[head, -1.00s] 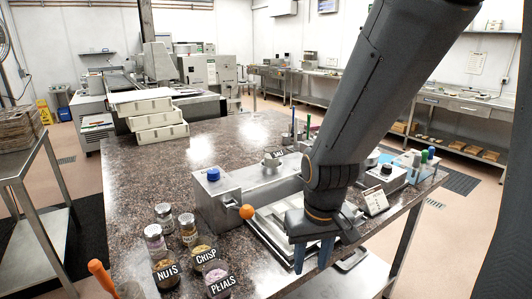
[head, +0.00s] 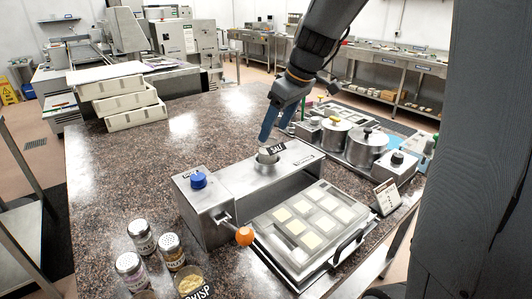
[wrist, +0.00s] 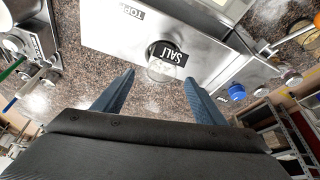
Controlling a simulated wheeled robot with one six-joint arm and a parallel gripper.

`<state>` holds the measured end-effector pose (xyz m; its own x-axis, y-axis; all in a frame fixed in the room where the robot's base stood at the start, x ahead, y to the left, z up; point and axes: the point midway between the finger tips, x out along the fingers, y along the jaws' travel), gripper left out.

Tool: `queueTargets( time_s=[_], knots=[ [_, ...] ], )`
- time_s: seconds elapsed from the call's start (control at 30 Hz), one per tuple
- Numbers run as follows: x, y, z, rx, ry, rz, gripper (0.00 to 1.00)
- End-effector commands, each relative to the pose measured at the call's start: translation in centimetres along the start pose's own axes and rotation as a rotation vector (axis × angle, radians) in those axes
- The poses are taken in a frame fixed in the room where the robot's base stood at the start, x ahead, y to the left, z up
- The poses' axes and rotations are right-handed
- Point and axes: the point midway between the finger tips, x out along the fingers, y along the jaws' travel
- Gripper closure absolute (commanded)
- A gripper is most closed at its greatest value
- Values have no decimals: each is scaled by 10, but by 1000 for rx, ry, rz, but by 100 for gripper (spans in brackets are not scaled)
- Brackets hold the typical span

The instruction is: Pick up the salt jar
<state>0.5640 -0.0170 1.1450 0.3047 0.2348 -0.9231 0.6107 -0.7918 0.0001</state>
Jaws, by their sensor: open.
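The salt jar (head: 266,157) is a small jar with a black "SALT" label, standing on top of the long steel machine housing. In the wrist view the salt jar (wrist: 162,70) shows near the middle, with its label tag upside down. My gripper (head: 266,138) is open, with two blue fingers pointing down just above and behind the jar in the head view. In the wrist view its fingertips (wrist: 159,72) stand apart on either side of the jar's line. I see no contact between fingers and jar.
The steel housing (head: 232,178) has a blue knob (head: 198,179) and an orange-ended lever (head: 244,236). A mould tray (head: 308,226) lies in front. Several labelled jars (head: 142,237) stand at the lower left. Pots (head: 367,147) stand to the right.

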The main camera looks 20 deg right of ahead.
Motion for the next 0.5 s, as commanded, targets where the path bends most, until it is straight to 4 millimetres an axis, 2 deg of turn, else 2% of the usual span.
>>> queueTargets(
  time_s=[0.5],
  knots=[
    [56, -4, 1, 3, -4, -2, 35]
  ],
)
